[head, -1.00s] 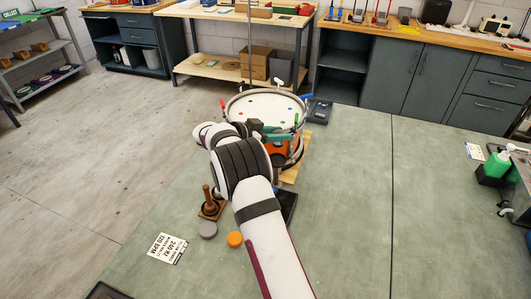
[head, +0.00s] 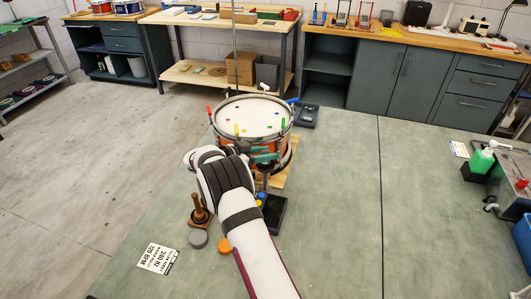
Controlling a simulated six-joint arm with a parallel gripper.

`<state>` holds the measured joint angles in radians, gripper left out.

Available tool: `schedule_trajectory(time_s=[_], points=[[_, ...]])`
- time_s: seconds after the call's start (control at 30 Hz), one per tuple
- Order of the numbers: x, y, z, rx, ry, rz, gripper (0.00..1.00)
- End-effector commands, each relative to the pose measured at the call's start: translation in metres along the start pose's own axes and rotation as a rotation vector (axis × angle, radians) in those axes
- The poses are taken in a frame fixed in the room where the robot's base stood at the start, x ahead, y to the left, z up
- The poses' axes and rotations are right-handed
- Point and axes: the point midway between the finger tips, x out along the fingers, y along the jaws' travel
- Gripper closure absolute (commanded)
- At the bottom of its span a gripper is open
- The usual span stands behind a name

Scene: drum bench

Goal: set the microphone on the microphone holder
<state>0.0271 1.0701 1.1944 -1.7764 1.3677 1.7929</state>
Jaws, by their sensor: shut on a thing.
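My gripper (head: 256,157) is at the near side of the drum, in front of its orange shell. It is shut on the microphone, which is small here and mostly hidden by my wrist and arm. The gripper is at about the height of the stand's top in the picture. I cannot tell whether the microphone touches the holder.
The drum (head: 252,118) with coloured lugs stands on a wooden board behind the gripper. A brown wooden stand (head: 200,213), grey disc (head: 198,239), orange disc (head: 224,245) and printed card (head: 158,253) lie left of my arm.

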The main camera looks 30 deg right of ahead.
Motion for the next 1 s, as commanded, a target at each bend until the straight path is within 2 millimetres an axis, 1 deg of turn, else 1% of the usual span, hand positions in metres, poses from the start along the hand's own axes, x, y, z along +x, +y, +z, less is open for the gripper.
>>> schedule_trajectory(time_s=[0.67, 1.0], points=[[0.0006, -0.0003, -0.0003, 0.0, 0.0, 0.0, 1.0], [0.0027, -0.0004, 0.0046, 0.0, 0.0, 0.0, 1.0]])
